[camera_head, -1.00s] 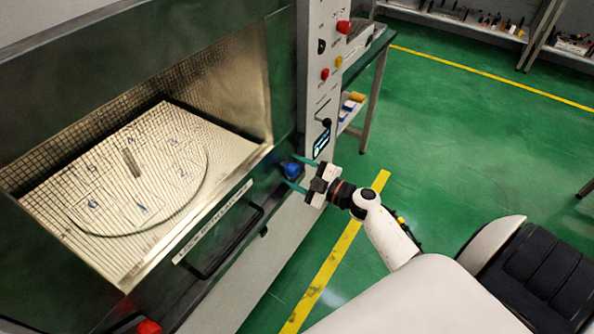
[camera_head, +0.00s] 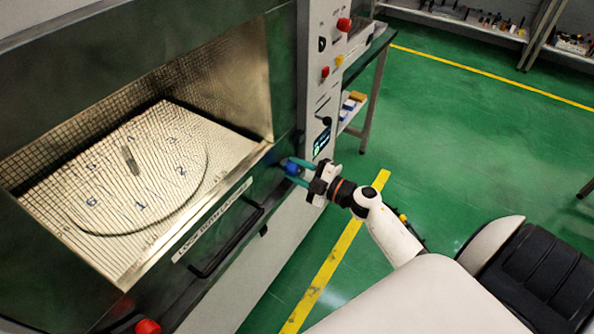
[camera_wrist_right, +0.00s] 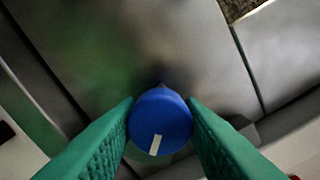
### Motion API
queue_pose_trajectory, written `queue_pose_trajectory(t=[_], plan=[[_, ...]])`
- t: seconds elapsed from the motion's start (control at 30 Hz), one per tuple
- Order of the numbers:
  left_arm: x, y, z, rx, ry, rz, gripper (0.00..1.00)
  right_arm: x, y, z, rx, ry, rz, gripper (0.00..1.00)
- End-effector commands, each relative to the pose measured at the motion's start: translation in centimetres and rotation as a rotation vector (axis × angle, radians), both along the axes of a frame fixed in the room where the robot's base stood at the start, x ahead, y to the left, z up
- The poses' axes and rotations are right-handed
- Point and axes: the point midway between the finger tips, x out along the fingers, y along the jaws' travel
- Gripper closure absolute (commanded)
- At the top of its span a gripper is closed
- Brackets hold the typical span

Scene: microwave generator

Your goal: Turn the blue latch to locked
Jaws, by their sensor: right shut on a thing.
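The blue latch (camera_head: 291,168) is a round knob on the front of the microwave generator, near the right end of the door edge. In the right wrist view the knob (camera_wrist_right: 160,122) shows a white mark pointing down and slightly left. My right gripper (camera_head: 296,172) reaches it from the right. Its green fingers (camera_wrist_right: 160,125) are shut on the knob, one on each side. My left gripper is not in view.
The chamber with its numbered round turntable (camera_head: 140,180) is open to view at the left. A black handle (camera_head: 230,240) runs along the front below. A control panel (camera_head: 325,70) with red and yellow buttons stands above the latch.

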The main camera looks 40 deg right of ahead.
Motion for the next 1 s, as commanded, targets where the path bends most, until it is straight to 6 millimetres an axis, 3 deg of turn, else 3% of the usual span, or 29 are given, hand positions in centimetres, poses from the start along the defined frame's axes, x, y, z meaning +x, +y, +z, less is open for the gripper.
queue_pose_trajectory(t=[1.0], plan=[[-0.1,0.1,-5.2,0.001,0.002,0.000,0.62,0.0,0.0,-0.4,-0.890,-0.367,0.001,0.89]])
